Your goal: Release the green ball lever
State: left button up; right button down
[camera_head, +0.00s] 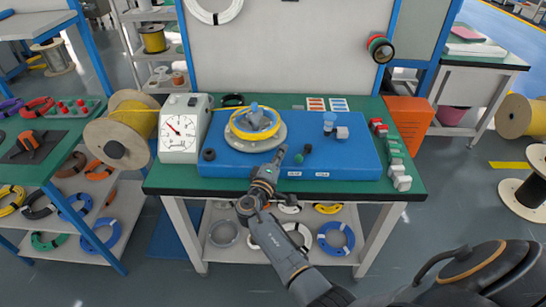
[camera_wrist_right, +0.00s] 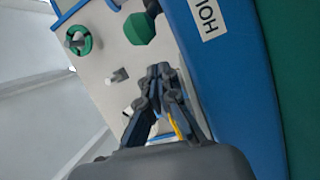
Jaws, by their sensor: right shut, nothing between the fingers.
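The green ball lever (camera_head: 307,148) stands on the blue machine top, right of the round spool plate. In the right wrist view its green ball (camera_wrist_right: 139,29) shows at the top, beyond my fingertips. My right gripper (camera_head: 281,151) reaches in from the front and is just left of the lever in the head view. The right gripper (camera_wrist_right: 160,70) is shut and empty, with a visible gap between its fingertips and the ball. My left gripper is in neither view.
The blue machine (camera_head: 348,160) sits on a green table (camera_head: 160,181). A yellow cable coil (camera_head: 255,123) lies on the spool plate, left of the lever. A dial gauge (camera_head: 180,130) stands at left. Blue and white parts (camera_head: 341,132) stand at right. An orange bin (camera_head: 407,120) is beyond.

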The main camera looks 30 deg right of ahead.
aim_at(288, 165)
jog(key=shift+s+d+f+p, duration=0.1)
jog(key=shift+s+d+p, duration=0.1)
jog(key=shift+s, duration=0.55)
jog(key=shift+s+d+f+p, duration=0.1)
jog(key=shift+s+d+p, duration=0.1)
jog(key=shift+s, duration=0.55)
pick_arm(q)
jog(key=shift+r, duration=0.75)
pick_arm(e)
jog(key=shift+w+f, duration=0.1)
